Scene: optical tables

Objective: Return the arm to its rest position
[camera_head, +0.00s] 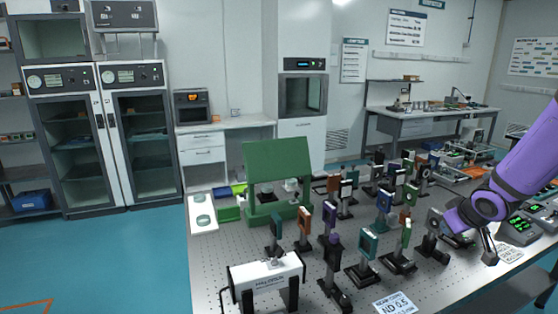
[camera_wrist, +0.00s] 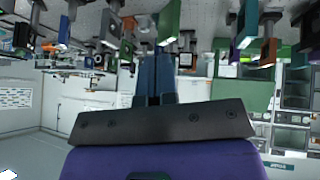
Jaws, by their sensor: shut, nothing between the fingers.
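My purple arm reaches in from the right edge of the head view. My gripper (camera_head: 490,256) hangs over the right part of the optical table (camera_head: 225,262), close to the post-mounted optics. In the wrist view, which appears upside down, the fingers of my gripper (camera_wrist: 153,78) are together and hold nothing. The dark gripper body and purple wrist fill the bottom of that view.
Several post-mounted optics (camera_head: 368,243) crowd the table. A white device (camera_head: 266,275) stands at the front and a green frame (camera_head: 278,160) behind. Control boxes (camera_head: 520,228) with green displays lie by my arm. Blue floor (camera_head: 95,255) is clear on the left.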

